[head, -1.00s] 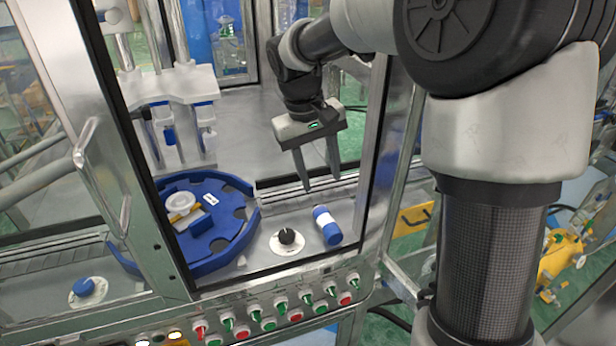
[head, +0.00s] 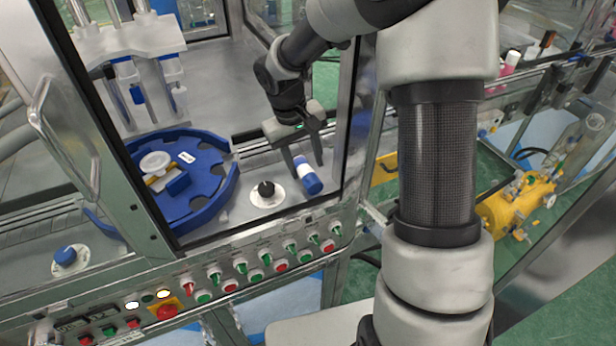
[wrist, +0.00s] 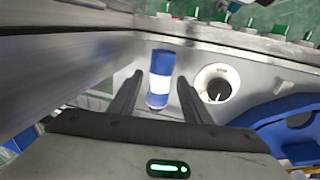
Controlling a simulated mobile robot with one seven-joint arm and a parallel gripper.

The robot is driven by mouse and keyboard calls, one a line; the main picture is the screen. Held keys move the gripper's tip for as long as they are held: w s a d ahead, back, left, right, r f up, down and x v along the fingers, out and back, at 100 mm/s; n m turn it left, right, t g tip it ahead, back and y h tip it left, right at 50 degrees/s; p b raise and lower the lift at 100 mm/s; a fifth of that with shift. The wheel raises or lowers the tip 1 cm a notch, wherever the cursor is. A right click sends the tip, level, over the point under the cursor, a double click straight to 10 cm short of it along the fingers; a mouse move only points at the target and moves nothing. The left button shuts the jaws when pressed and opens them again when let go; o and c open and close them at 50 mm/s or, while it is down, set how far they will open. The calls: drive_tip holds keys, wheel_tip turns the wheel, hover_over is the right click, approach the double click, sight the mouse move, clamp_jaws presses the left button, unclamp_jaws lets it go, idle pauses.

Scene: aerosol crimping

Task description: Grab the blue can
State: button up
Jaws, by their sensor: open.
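The blue can (head: 308,176), blue with a white band, stands on the machine's metal deck just inside the front edge. My gripper (head: 306,169) is open and pointing down at the can, with its fingertips close to the can's upper part in the head view. In the wrist view the can (wrist: 161,78) shows between the two open fingers (wrist: 158,88), a little nearer the left one. I cannot tell whether either finger touches it.
A blue rotary fixture (head: 215,205) lies further left. The machine's metal frame post (head: 355,130) stands close on the right. A button panel (head: 240,275) runs along the front.

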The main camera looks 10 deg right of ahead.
sight(308, 174)
drive_tip(key=f, duration=0.4)
drive_tip(key=shift+d+f, duration=0.15)
drive_tip(key=shift+d, duration=0.2)
drive_tip(key=shift+c, duration=0.4)
drive_tip(key=c, duration=0.7)
drive_tip(key=shift+c, duration=0.2)
